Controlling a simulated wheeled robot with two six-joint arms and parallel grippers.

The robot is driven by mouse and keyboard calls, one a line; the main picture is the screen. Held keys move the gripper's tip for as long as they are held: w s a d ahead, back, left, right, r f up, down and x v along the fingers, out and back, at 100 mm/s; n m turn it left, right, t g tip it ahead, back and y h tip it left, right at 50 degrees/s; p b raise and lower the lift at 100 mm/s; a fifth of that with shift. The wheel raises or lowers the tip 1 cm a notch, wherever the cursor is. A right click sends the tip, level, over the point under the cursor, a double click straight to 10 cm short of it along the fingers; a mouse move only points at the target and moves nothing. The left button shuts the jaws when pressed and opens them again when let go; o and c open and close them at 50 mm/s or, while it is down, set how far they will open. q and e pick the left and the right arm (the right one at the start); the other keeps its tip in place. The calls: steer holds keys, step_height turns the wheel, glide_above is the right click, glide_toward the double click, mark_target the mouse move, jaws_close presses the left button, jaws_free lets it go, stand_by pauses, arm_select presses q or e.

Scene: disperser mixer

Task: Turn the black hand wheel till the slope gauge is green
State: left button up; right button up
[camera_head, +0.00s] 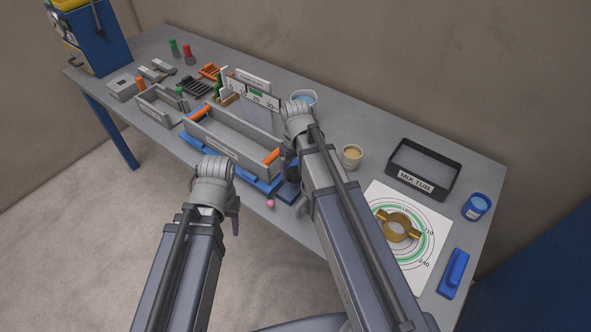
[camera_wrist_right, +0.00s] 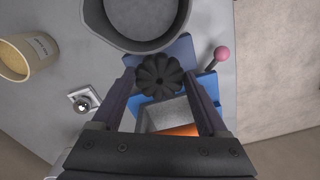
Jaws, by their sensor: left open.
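The black hand wheel (camera_wrist_right: 160,76) shows in the right wrist view as a dark, lobed knob between the fingers of my right gripper (camera_wrist_right: 160,80). Those fingers stand apart, one on each side of the wheel, with a small gap visible on each side. My left gripper (camera_head: 233,212) is open and empty in front of the trough.
The grey trough (camera_head: 222,149) with orange ends stands on a blue base. A pink ball knob (camera_wrist_right: 221,53) and a dark round pan (camera_wrist_right: 150,46) are close to the wheel. A cup (camera_head: 352,157), a mix tub (camera_head: 454,187) and a brass ring on a dial sheet (camera_head: 438,222) lie right.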

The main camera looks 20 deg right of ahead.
mark_target(294, 175)
steer(key=o, duration=0.3)
steer(key=shift+r, duration=0.1)
step_height(294, 175, up, 8)
steer(key=p, duration=0.8)
steer(key=shift+f, duration=0.2)
steer(key=shift+s+a+f, duration=0.1)
steer(key=shift+s+a, duration=0.1)
steer(key=shift+n+h, duration=0.5)
steer(key=shift+h, duration=0.1)
steer(key=s+a+f+b, duration=0.1)
steer(key=s+a, duration=0.2)
steer(key=s, duration=0.1)
steer(key=s+a+f+b, duration=0.1)
steer(key=s+a, duration=0.2)
steer(key=s, duration=0.2)
steer(key=s+a+f+b, duration=0.1)
steer(key=s+a+b, duration=0.1)
steer(key=s+a, duration=0.2)
steer(key=shift+s+a+f, duration=0.1)
steer(key=shift+s+f, duration=0.1)
steer(key=shift+f, duration=0.05)
